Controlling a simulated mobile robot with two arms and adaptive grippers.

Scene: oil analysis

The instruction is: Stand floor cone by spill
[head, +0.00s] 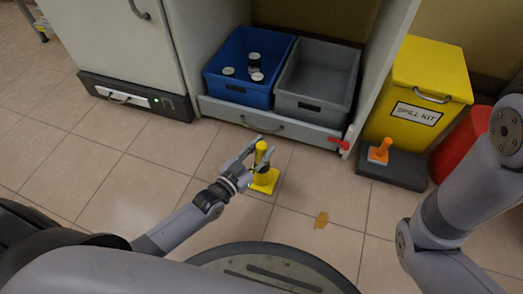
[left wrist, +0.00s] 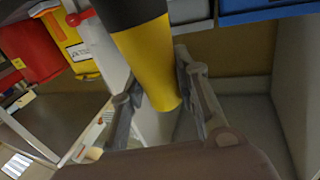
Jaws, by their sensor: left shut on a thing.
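The floor cone (head: 265,181) is yellow with a black band and a square yellow base. It stands roughly upright in front of the cabinet in the head view. My left gripper (head: 259,149) is shut on the cone's upper part. The left wrist view shows the yellow cone (left wrist: 147,62) between the two fingers (left wrist: 160,100). I cannot tell if its base touches the floor. The spill (head: 321,220) is a small orange-brown patch on the tiles, to the right of the cone and nearer to me. My right arm shows at the right, but its gripper is out of view.
A blue bin (head: 240,93) with several small jars and a grey bin (head: 318,104) sit in the cabinet. Floor around the spill is clear.

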